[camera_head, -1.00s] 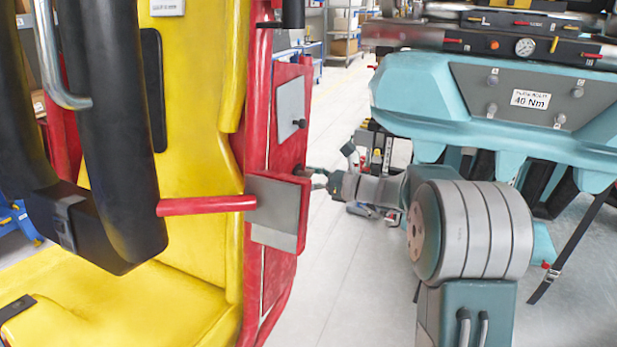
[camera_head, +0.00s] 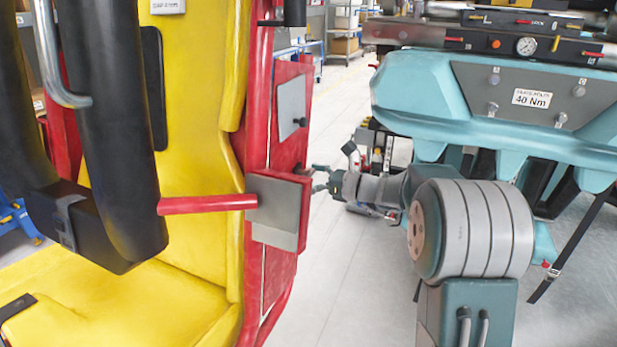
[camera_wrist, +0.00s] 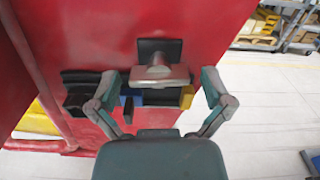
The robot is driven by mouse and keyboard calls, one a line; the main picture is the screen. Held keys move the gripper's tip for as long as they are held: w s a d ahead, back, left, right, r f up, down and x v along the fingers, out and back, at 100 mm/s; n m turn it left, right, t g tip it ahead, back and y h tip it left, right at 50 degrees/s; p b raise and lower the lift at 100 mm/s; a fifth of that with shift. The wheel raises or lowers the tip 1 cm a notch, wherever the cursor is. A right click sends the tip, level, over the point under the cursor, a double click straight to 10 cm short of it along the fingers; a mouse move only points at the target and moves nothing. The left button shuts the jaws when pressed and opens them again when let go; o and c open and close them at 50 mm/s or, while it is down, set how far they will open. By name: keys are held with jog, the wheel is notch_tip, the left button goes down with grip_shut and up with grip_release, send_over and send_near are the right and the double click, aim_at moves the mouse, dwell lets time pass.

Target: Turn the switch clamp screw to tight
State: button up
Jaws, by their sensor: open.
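A metal bar-shaped handle on a short stem (camera_wrist: 160,72), which looks like the clamp screw, sticks out from a dark square recess in the red side panel (camera_wrist: 85,35). In the head view a small dark knob (camera_head: 298,169) on the red side of the yellow seat unit seems to be the same part, but it is tiny there. My gripper (camera_wrist: 160,88) is open, with one finger on each side of the handle and visible gaps to both. In the head view my gripper (camera_head: 322,179) is beside the red panel. Any tight marking cannot be read.
Below the handle are blue and yellow pieces (camera_wrist: 186,97) and a black holder (camera_wrist: 82,92). A grey plate with a black knob (camera_head: 292,110) is above on the red side. A teal machine labelled 40 Nm (camera_head: 530,98) stands right. Light floor (camera_head: 330,270) lies between.

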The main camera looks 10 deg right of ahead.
jog(key=v, duration=1.2)
jog(key=shift+w, duration=0.1)
